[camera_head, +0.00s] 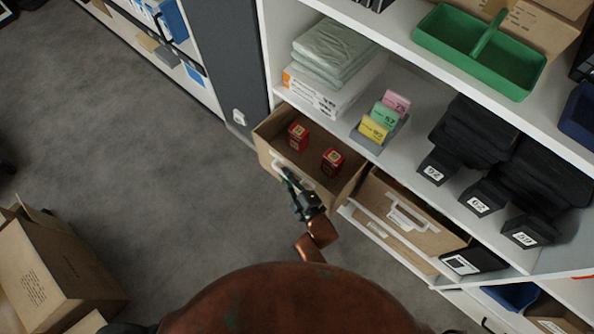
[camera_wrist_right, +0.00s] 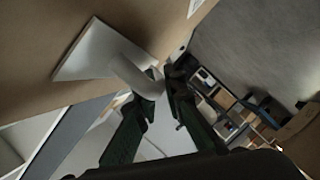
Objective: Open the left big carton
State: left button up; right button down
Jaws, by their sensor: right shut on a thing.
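The left big carton (camera_head: 262,149) is a brown drawer-like box standing pulled out from the white shelf unit, its top open. Two small red boxes stand inside it. Its front has a white handle (camera_head: 279,170). My right gripper (camera_head: 289,181) is at this handle, shut on it. In the right wrist view, the handle (camera_wrist_right: 138,78) comes off a white plate on the brown carton front (camera_wrist_right: 125,20), and the dark fingers of my right gripper (camera_wrist_right: 158,98) close around its end. My left gripper is not in view.
A second carton (camera_head: 430,240) with a white handle sits to the right on the same shelf unit. Coloured card boxes, bagged goods, black bins and a green tray (camera_head: 440,38) fill the shelves above. Open cartons (camera_head: 60,255) stand on the floor at left. The grey floor (camera_head: 150,170) between is clear.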

jog(key=shift+s+d+f, duration=0.1)
jog(key=shift+f, duration=0.15)
jog(key=c, duration=2.3)
grip_release()
jog(key=shift+r, duration=0.1)
jog(key=v, duration=1.2)
